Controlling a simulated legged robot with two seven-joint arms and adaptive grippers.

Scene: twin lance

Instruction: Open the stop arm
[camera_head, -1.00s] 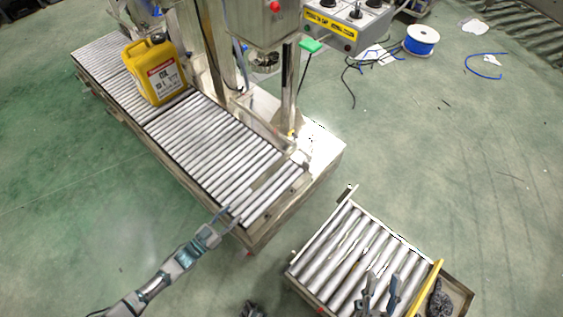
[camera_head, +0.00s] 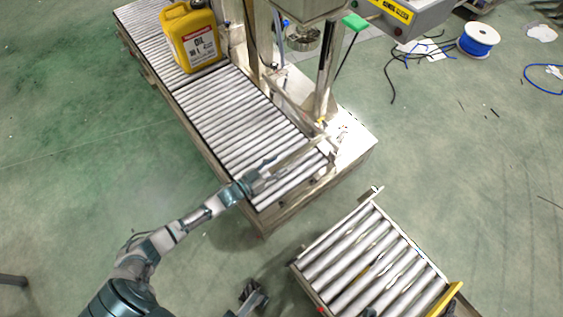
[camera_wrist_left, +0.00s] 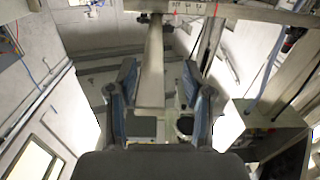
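The stop arm (camera_head: 297,153) is a flat metal bar lying across the near end of the roller conveyor (camera_head: 235,125). It runs from the post side towards the near rail. My left gripper (camera_head: 270,172) is at its free end. In the left wrist view the bar (camera_wrist_left: 151,70) stands between the two spread fingers of my left gripper (camera_wrist_left: 160,100), with a gap on each side. I cannot tell whether a finger touches it. My right gripper is not clear; only a small dark part shows at the bottom edge, by the small roller table.
A yellow oil can (camera_head: 190,38) stands on the far rollers. A metal post (camera_head: 326,80) and a control box (camera_head: 405,15) are beside the conveyor. A separate small roller table (camera_head: 310,258) stands at the lower right, with a floor gap between. A cable spool (camera_head: 478,40) lies at the back right.

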